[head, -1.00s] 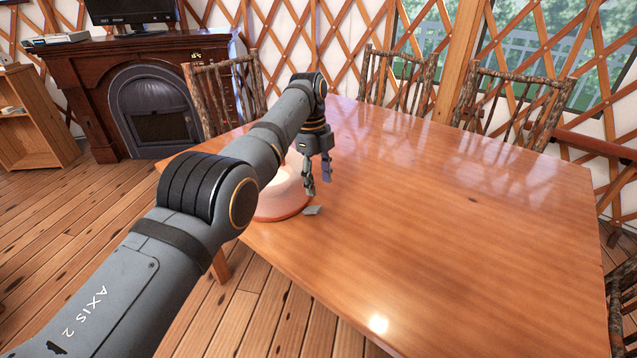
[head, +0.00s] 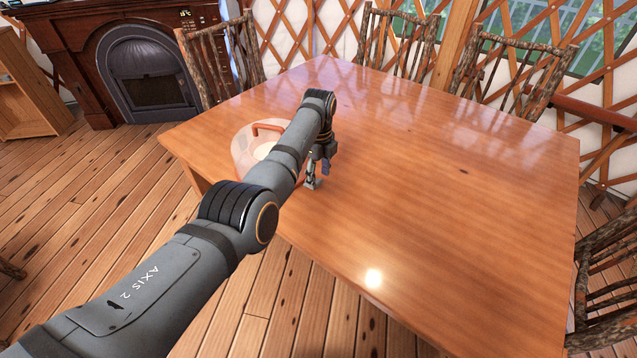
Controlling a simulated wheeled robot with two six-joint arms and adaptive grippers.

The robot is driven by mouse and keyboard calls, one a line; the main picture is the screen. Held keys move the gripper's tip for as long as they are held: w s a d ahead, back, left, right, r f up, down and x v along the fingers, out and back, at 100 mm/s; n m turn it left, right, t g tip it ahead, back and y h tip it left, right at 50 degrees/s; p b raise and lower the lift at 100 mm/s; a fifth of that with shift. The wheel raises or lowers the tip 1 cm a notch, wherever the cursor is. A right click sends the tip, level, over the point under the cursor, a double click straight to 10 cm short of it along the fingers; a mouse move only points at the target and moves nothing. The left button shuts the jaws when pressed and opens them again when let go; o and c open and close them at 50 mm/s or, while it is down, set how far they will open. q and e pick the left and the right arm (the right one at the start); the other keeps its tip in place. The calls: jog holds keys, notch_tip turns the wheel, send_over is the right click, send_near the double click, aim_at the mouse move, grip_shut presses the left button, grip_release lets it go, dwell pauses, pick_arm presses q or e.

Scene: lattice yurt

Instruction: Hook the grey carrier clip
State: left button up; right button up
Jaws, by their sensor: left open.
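A round cake carrier with a clear dome and a reddish handle (head: 268,128) stands on the wooden table near its left edge. My left forearm crosses in front of it and hides its right and lower part. My left gripper (head: 313,182) points down just to the right of the carrier, low over the table. It is open. The grey clip cannot be made out apart from the fingertips, which are at about its place on the carrier's near right side. Whether the fingers touch it I cannot tell. My right gripper is out of view.
The glossy wooden table (head: 450,190) is bare to the right of the gripper. Rustic chairs stand around it, one behind the carrier (head: 215,60) and others along the far side (head: 400,35). A fireplace (head: 150,75) is at the back left.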

aim_at(318, 181)
pick_arm(q)
notch_tip(318, 181, down, 4)
jog(key=shift+r+b, duration=0.15)
jog(key=shift+b, duration=0.4)
grip_shut()
jog(key=b, duration=0.3)
jog(key=shift+w+a+g+h+b, duration=0.15)
jog(key=shift+g+h+b, duration=0.15)
jog(key=shift+h+b, duration=0.1)
jog(key=shift+r, duration=0.35)
grip_release()
